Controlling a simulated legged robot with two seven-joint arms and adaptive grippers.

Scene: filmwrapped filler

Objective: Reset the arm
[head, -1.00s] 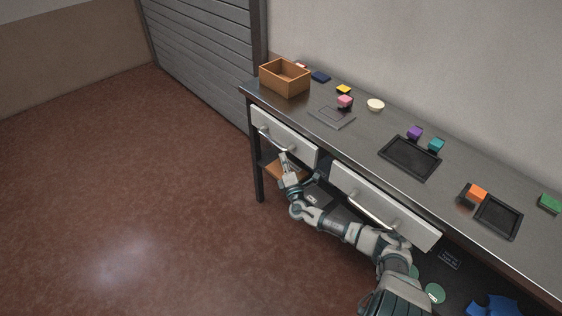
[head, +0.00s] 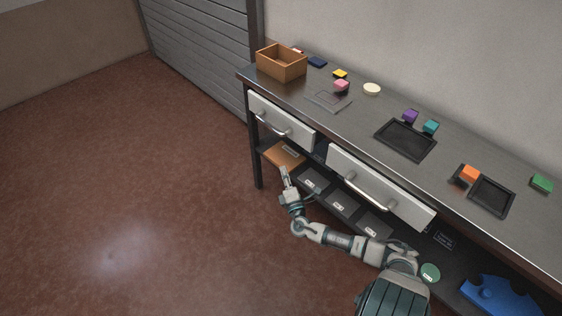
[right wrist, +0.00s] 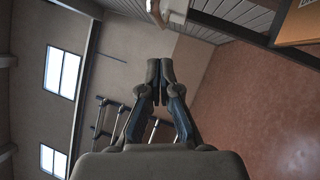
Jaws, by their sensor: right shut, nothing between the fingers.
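My right gripper (head: 285,174) is shut and empty in front of the bench, below the left drawer (head: 281,120) and near the lower shelf. In the right wrist view its fingertips (right wrist: 160,70) meet, with nothing between them. The left drawer and the right drawer (head: 378,187) have white fronts and bar handles; the gripper is apart from both handles. My left gripper is not in view.
The bench top holds a wooden box (head: 281,63), two black trays (head: 405,140) (head: 491,197) and several coloured blocks. The lower shelf carries dark bins and a blue object (head: 497,296). Open red floor (head: 120,200) lies to the left.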

